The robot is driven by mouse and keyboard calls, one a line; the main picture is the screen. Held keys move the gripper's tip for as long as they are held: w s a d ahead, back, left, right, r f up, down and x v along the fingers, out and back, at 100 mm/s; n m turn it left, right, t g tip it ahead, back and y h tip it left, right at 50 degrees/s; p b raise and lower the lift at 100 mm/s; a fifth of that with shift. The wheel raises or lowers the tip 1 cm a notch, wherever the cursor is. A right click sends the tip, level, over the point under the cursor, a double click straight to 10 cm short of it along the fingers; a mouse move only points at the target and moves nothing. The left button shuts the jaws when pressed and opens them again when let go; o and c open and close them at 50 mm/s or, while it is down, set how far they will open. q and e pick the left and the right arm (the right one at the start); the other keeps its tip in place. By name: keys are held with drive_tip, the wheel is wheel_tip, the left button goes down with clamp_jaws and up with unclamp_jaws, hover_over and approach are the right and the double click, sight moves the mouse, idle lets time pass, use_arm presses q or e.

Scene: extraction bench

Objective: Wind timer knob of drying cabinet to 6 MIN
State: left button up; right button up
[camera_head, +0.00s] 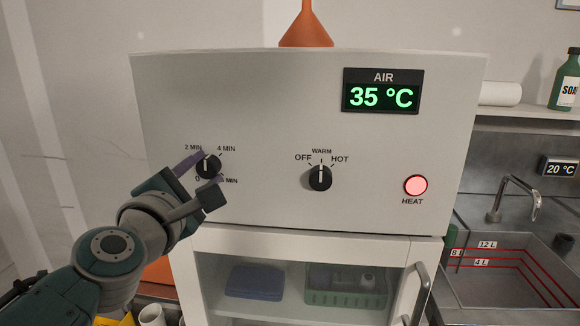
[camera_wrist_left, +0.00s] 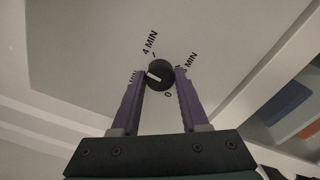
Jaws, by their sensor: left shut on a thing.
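The timer knob (camera_head: 208,166) is a black round dial with a white mark, at the left of the drying cabinet's front panel (camera_head: 260,110). Labels 0, 2 MIN and 4 MIN stand around it; the fourth label's number is partly hidden by a finger. The mark points roughly toward 2 MIN. My left gripper (camera_head: 205,172) is shut on the knob, its purple fingers on opposite sides. The left wrist view shows the knob (camera_wrist_left: 159,74) between the fingertips (camera_wrist_left: 160,75), its mark toward the partly hidden 2 MIN label. My right gripper is not in view.
An OFF/WARM/HOT knob (camera_head: 320,178) points to WARM, right of the timer. The display (camera_head: 382,91) reads 35 °C and the HEAT lamp (camera_head: 416,185) glows red. Below is a glass door with a handle (camera_head: 420,293). A sink (camera_head: 510,270) stands at the right.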

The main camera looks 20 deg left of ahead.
use_arm(q)
clamp_jaws()
drive_tip(key=m+p, duration=0.1)
drive_tip(key=m, duration=0.2)
drive_tip(key=shift+r, duration=0.15)
drive_tip(key=m+p, duration=0.2)
drive_tip(key=m, duration=0.5)
drive_tip(key=shift+r, duration=0.1)
drive_tip(key=m+p, duration=0.1)
drive_tip(key=m, duration=0.8)
drive_tip(key=shift+p, duration=0.4)
drive_tip(key=m, duration=0.5)
drive_tip(key=shift+f+m, duration=0.2)
drive_tip(key=shift+m, duration=0.1)
drive_tip(key=shift+o, duration=1.2)
unclamp_jaws()
drive_tip(key=shift+m, duration=0.9)
drive_tip(key=o, duration=0.4)
drive_tip(key=shift+o, duration=0.2)
